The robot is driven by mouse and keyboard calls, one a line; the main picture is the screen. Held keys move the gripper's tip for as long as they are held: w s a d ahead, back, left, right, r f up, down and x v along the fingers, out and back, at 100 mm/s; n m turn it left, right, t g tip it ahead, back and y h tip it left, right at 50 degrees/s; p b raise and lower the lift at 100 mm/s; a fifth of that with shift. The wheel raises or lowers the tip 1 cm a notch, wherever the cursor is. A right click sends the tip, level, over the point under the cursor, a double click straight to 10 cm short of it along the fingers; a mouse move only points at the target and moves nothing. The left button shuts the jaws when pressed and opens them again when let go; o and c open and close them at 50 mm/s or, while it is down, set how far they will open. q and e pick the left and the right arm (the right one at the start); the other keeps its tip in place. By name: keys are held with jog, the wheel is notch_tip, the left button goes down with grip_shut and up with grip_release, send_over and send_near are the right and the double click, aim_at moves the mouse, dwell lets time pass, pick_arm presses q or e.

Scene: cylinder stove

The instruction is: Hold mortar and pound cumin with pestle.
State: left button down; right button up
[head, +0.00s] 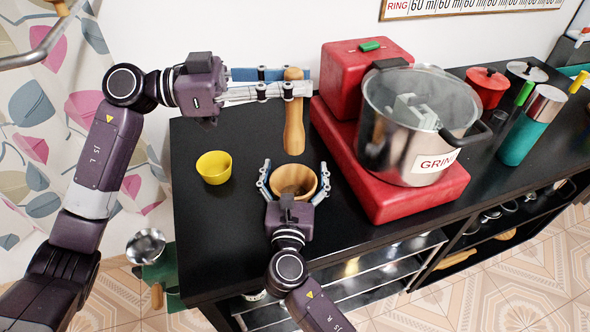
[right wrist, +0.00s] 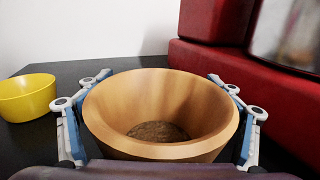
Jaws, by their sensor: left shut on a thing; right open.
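The wooden mortar (head: 310,183) stands on the black counter, and it fills the middle of the right wrist view (right wrist: 160,105). Brown ground-looking cumin (right wrist: 158,131) lies at its bottom. My right gripper (head: 294,180) is open, with its fingers spread on either side of the mortar; I cannot tell whether they touch it. My left gripper (head: 297,90) is shut on the upper part of the wooden pestle (head: 294,133). The pestle hangs upright, thick end down, above and behind the mortar in the head view. It does not show in the right wrist view.
A yellow bowl (head: 214,167) sits on the counter left of the mortar. A red stove (head: 393,200) with a large steel pot (head: 384,150) stands close on the right. A teal bottle (head: 519,139) and a red pot (head: 487,88) are farther right. The counter's front left is clear.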

jog(key=c, duration=1.5)
jog(key=shift+c, duration=0.5)
